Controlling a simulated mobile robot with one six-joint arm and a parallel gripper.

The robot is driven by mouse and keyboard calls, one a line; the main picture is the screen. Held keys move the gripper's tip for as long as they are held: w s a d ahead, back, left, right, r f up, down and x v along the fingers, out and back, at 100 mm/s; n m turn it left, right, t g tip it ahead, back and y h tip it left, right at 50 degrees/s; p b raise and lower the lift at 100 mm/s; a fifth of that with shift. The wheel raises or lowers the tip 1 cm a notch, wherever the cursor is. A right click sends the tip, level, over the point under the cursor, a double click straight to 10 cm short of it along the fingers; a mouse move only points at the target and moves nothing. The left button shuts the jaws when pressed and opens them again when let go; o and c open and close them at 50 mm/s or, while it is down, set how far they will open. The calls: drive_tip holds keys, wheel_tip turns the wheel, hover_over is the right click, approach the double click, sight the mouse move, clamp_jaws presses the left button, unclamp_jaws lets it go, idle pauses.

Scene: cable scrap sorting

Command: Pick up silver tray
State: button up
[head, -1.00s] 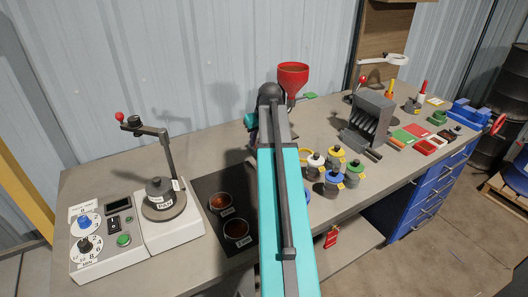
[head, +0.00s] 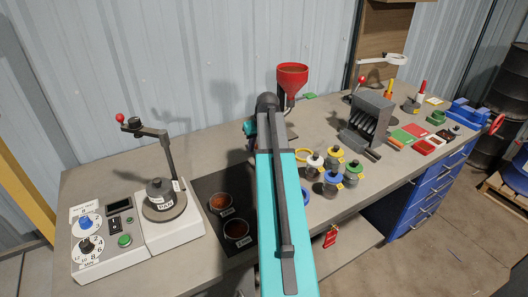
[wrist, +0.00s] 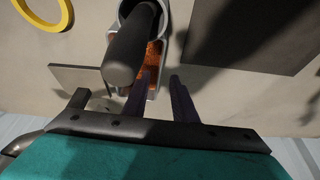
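A silver tray (wrist: 163,48) with orange-brown granules in it shows at the top middle of the wrist view. A dark rounded cylinder crosses in front of it and hides part of it. My gripper (wrist: 162,80) is open, with its two dark fingers apart. The left finger overlaps the lower part of the tray in the picture, and the right finger is just right of it. I cannot tell whether either touches it. In the head view my arm hides the tray and the fingers.
A red funnel (head: 292,76) stands behind my arm. A yellow ring (wrist: 66,20) and several lidded pots (head: 333,180) lie to the right in the head view.

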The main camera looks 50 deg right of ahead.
drive_tip(key=shift+p+x, duration=0.45)
drive_tip(key=shift+x, duration=1.35)
clamp_jaws()
idle(0.5)
